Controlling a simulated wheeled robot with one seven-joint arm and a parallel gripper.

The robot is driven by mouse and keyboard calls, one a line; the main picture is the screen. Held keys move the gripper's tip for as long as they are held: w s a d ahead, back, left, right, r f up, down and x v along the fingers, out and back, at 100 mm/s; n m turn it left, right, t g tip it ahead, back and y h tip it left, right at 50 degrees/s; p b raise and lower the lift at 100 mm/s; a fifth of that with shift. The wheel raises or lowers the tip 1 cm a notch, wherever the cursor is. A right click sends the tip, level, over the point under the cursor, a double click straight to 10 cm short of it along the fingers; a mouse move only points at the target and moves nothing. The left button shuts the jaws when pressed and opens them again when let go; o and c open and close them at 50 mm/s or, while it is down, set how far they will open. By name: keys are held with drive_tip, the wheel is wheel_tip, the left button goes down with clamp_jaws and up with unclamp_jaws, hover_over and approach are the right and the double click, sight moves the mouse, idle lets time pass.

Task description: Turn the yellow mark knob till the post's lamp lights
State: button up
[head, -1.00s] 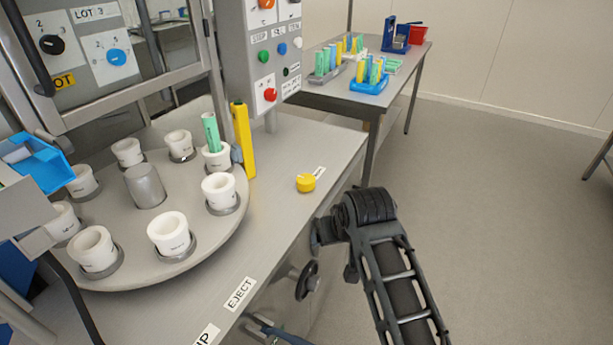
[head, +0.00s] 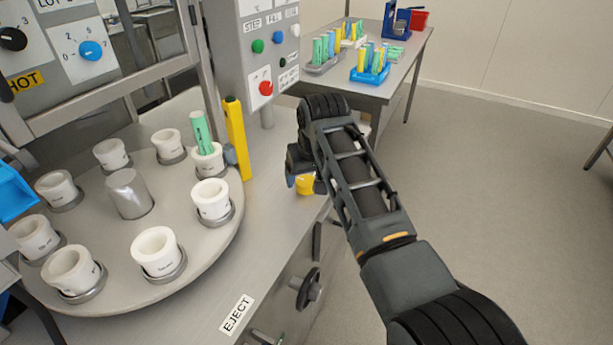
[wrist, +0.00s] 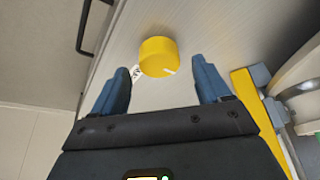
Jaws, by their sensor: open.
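The yellow mark knob (wrist: 158,57) sits on the grey bench top, with a pale mark line near its edge in the wrist view. In the head view the knob (head: 306,184) is partly hidden by my wrist. My gripper (wrist: 160,80) is open, its two blue fingers apart. The knob lies ahead of the fingertips, between them in the picture, and nothing is held. The yellow post (head: 237,140) stands upright at the turntable's edge. I cannot make out a lit lamp on it.
A round turntable (head: 215,262) with several white cups (head: 158,250) is left of the knob. A grey control panel (head: 228,42) with coloured buttons stands behind. A second table with racks of tubes (head: 370,62) is at the back. Floor on the right is clear.

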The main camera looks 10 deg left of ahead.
drive_tip(key=shift+x, duration=0.85)
drive_tip(key=c, duration=1)
